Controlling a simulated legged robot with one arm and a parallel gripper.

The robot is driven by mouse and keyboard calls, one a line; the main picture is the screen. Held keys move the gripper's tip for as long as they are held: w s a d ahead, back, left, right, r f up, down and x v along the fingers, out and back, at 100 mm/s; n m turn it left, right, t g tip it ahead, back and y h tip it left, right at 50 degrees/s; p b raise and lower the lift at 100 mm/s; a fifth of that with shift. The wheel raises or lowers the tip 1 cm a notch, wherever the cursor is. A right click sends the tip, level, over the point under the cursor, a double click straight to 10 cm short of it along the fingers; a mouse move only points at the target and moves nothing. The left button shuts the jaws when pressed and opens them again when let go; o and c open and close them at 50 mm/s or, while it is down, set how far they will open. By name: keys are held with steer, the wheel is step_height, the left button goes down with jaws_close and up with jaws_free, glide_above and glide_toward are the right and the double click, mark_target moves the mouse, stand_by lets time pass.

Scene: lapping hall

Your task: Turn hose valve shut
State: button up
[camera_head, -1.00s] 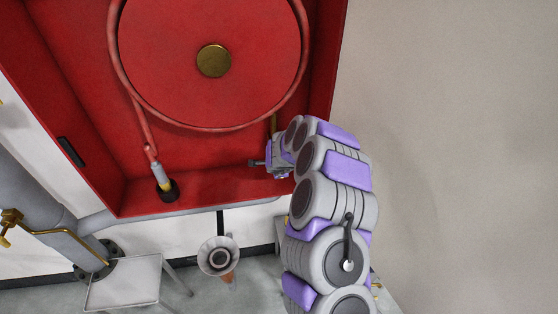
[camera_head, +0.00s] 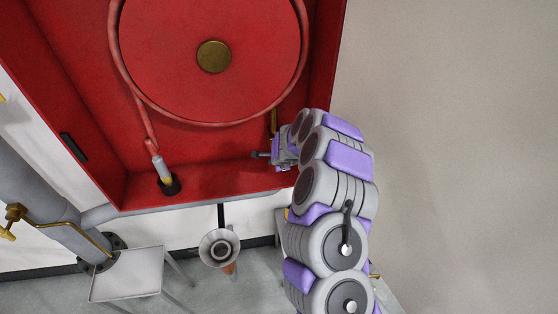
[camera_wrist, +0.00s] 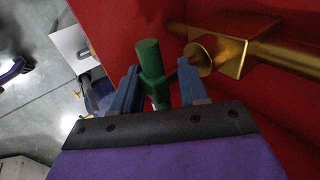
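The hose valve shows in the wrist view as a brass body (camera_wrist: 234,56) on a brass pipe, with a green handle (camera_wrist: 150,62) at its left. My gripper (camera_wrist: 158,66) is open, with one finger on each side of the green handle. A gap shows between the handle and the right finger; whether the left finger touches it I cannot tell. In the head view my gripper (camera_head: 262,155) is at the lower right inside the red cabinet, below a brass pipe (camera_head: 273,122). My arm and gripper hide the valve there.
The red hose reel (camera_head: 160,60) fills the cabinet (camera_head: 85,120). A hose nozzle (camera_head: 161,168) stands at its lower left. Below are a grey stool (camera_head: 128,272), a funnel-shaped object (camera_head: 219,235) and a grey pipe (camera_head: 35,190). The bare wall (camera_head: 460,130) is at the right.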

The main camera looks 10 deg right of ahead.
steer(key=shift+s, duration=0.1)
steer(key=d+v, duration=0.1)
steer(key=v, duration=1.6)
steer(key=shift+a+r+p, duration=0.15)
steer(key=shift+a+p, duration=0.15)
steer(key=shift+a, duration=0.1)
